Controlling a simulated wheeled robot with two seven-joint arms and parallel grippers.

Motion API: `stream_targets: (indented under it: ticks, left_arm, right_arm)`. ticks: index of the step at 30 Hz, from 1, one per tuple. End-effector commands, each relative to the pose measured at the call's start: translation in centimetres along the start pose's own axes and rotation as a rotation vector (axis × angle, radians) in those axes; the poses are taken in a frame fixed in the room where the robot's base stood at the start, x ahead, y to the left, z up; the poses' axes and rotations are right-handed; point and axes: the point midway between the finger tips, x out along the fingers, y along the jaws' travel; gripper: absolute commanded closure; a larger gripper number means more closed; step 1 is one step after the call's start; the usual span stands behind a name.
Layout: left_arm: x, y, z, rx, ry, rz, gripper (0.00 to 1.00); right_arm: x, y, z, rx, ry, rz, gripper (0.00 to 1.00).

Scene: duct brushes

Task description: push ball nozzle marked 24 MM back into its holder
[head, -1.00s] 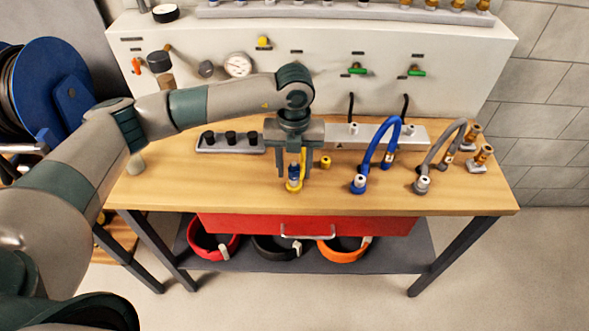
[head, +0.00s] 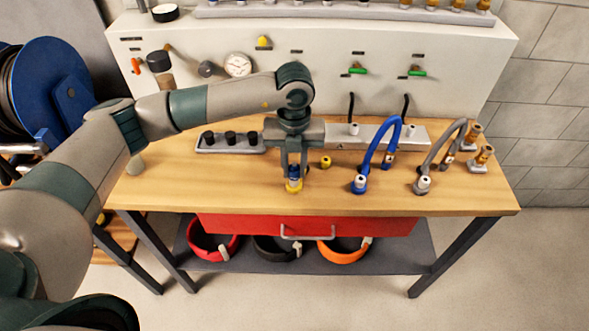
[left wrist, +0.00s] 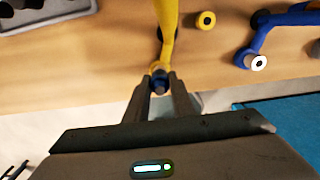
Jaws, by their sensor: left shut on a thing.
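My left gripper (head: 293,172) points down over the front middle of the bench. Its fingers are shut on a blue and yellow hose end (head: 294,186). In the left wrist view the blue tip (left wrist: 160,83) sits between the fingertips, with a yellow hose (left wrist: 167,30) running from it. A small yellow cap-like piece (head: 325,162) stands just right of the gripper. No 24 MM marking is readable, so I cannot tell which piece is that nozzle or its holder. My right gripper is not in view.
A blue hose (head: 371,143) and a grey hose (head: 440,152) arch up to the right. A grey rack with black knobs (head: 230,141) lies left behind the gripper. The wooden bench top (head: 200,185) is clear at the front left. A white panel (head: 450,95) stands behind.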

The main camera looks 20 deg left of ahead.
Motion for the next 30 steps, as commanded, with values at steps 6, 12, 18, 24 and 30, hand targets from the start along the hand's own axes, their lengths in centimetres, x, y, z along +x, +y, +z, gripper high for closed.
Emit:
stream_targets:
  ticks: [6, 12, 18, 24, 30]
  left_arm:
    - [-0.7, 0.0, 0.0, 0.0, -0.001, -0.002, 1.0]
    - [-1.4, 0.0, 0.1, 0.0, -0.002, -0.002, 1.0]
    - [-2.0, 0.0, 0.0, 0.0, -0.002, -0.001, 1.0]
    - [-2.7, 0.0, 0.0, 0.0, -0.001, 0.0, 1.0]
    - [-3.3, 0.0, 0.0, 0.0, -0.001, 0.0, 1.0]
  right_arm:
    - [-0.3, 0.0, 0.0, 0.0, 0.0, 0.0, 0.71]
    - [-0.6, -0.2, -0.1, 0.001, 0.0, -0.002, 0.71]
    - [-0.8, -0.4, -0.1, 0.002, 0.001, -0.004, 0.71]
    - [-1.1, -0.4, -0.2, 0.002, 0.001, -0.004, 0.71]
    - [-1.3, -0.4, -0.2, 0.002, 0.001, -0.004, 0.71]
